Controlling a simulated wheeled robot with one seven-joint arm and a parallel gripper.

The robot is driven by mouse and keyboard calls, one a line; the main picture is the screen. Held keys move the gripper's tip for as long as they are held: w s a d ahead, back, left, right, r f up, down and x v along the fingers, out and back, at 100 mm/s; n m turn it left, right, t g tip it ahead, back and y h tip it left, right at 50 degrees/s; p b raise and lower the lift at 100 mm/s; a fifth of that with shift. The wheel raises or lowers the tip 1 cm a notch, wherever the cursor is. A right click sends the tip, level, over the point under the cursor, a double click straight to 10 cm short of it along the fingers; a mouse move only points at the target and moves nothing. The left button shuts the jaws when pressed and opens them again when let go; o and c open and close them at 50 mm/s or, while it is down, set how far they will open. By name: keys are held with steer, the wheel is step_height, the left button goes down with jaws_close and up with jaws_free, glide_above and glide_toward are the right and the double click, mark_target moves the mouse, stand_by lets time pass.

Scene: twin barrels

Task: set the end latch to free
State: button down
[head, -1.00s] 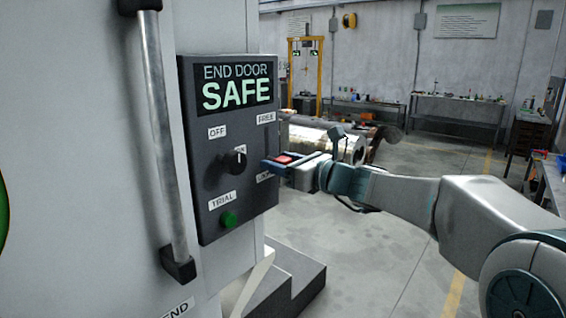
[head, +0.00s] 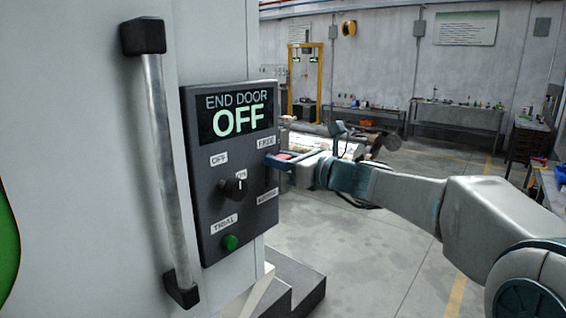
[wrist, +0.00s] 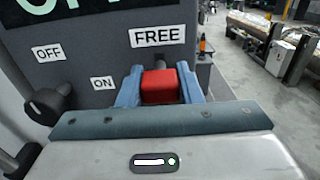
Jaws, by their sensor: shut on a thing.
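The control panel (head: 205,130) is a dark box on the pale machine wall, with a screen (head: 236,116) reading "END DOOR OFF". The latch is a red block (wrist: 159,87) on the panel's right side, just below the FREE label (wrist: 158,36). My gripper (wrist: 160,86) is shut on it, one blue finger on each side. In the head view the red latch (head: 290,156) shows partly between the fingers, near the top of its slot. A lower label (head: 268,196) sits at the slot's bottom end.
A black knob (head: 233,188) with OFF and ON labels and a green TRIAL button (head: 230,242) are on the panel, left of my gripper. A long vertical handle (head: 170,165) stands out from the wall. A dark step (head: 290,285) lies below; the floor at right is open.

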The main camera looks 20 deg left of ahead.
steer(key=shift+r, duration=0.3)
steer(key=c, duration=1)
jaws_free()
steer(key=shift+f, duration=0.1)
steer(key=shift+d, duration=0.2)
steer(key=b+v, duration=0.2)
steer(key=v, duration=1.1)
steer(key=shift+s+d, duration=0.2)
steer(key=shift+s, duration=0.05)
